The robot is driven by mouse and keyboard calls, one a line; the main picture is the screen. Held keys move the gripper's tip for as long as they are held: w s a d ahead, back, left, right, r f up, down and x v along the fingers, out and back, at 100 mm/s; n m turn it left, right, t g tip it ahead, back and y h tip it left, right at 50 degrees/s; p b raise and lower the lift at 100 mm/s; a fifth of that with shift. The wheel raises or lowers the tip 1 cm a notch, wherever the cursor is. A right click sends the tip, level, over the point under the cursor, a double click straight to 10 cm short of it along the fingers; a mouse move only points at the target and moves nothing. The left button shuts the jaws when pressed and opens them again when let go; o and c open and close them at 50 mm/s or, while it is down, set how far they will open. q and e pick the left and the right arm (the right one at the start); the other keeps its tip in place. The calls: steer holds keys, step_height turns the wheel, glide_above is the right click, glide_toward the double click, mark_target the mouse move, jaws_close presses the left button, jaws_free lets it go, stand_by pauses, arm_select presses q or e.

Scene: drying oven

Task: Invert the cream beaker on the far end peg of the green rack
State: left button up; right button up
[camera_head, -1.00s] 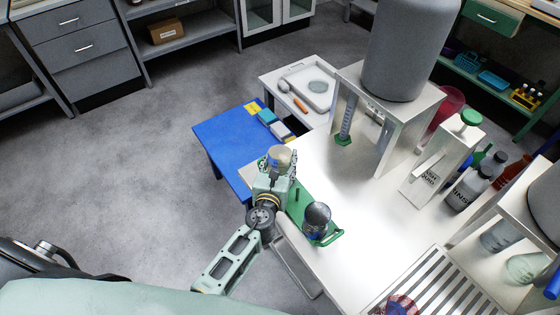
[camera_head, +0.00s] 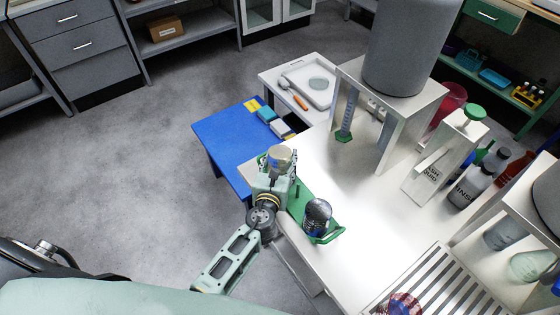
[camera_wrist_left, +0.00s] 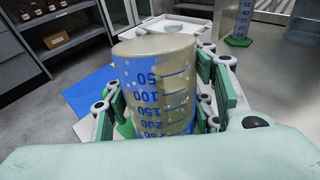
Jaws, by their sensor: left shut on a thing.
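The cream beaker (camera_head: 281,155) is held base up over the far part of the green rack. It fills the middle of the left wrist view (camera_wrist_left: 160,85), its closed base at the top and blue marks running from 50 down. My left gripper (camera_head: 274,172) is shut on its sides, with fingers on both sides in the wrist view. The green rack (camera_head: 299,199) lies along the white table's left edge. Its far end and far end peg are hidden behind my gripper and the beaker, so I cannot tell whether they touch. My right gripper is not in view.
A dark patterned vessel (camera_head: 317,216) stands at the rack's near end. A blue table (camera_head: 222,142) adjoins the white table (camera_head: 350,215). A white stand (camera_head: 398,112) carries a large grey drum. Bottles (camera_head: 465,185) stand at the right; a slatted tray (camera_head: 440,290) lies near.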

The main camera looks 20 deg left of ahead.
arm_select(q)
steer(key=shift+f, duration=0.25)
steer(key=o, duration=1.3)
steer(key=shift+r, duration=5.05)
